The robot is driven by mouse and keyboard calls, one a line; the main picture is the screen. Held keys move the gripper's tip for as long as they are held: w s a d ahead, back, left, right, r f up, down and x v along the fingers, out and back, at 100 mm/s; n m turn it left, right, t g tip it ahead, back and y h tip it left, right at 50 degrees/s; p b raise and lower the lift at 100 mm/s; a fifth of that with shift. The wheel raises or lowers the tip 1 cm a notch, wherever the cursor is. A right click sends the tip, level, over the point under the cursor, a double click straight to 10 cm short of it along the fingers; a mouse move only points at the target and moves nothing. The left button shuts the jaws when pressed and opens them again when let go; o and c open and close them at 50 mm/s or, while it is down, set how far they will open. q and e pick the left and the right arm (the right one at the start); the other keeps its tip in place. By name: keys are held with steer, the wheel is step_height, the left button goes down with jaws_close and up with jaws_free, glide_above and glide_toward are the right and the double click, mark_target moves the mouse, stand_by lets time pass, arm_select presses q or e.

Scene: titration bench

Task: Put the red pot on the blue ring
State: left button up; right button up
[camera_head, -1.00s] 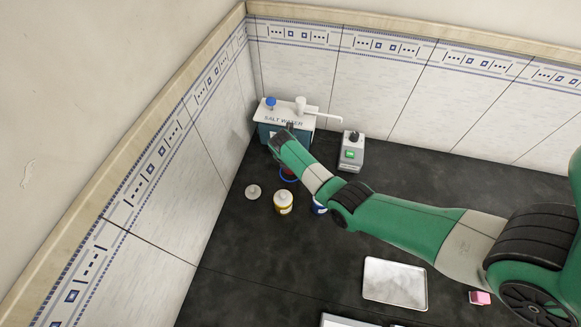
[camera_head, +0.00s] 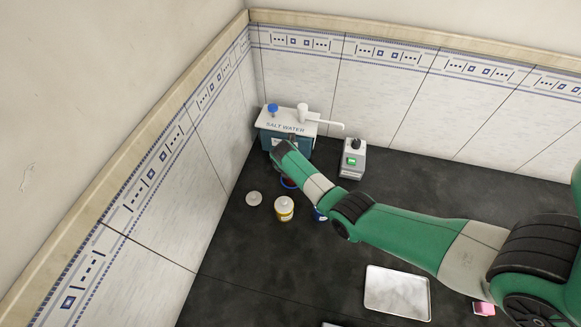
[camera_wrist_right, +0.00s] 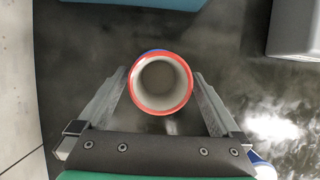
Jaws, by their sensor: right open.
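The red pot shows from above in the right wrist view, its red rim (camera_wrist_right: 137,98) around a pale, empty-looking inside. It looks upright. A sliver of the blue ring (camera_wrist_right: 151,51) shows at the pot's far edge. In the head view a blue arc of the ring (camera_head: 286,186) shows beside my right arm, which hides most of the pot. My right gripper (camera_wrist_right: 160,76) is open, with one finger on each side of the pot; whether they touch it is unclear. My left gripper is not in view.
The salt water dispenser (camera_head: 270,140) stands behind my right gripper, with a grey device (camera_head: 352,160) to its right. A yellow jar (camera_head: 284,210), a grey lid (camera_head: 254,199) and a partly hidden blue jar (camera_head: 319,214) stand in front. A metal tray (camera_head: 397,293) and pink block (camera_head: 484,308) lie nearer.

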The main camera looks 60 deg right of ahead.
steer(key=p+v, duration=0.4)
steer(key=v, duration=0.7)
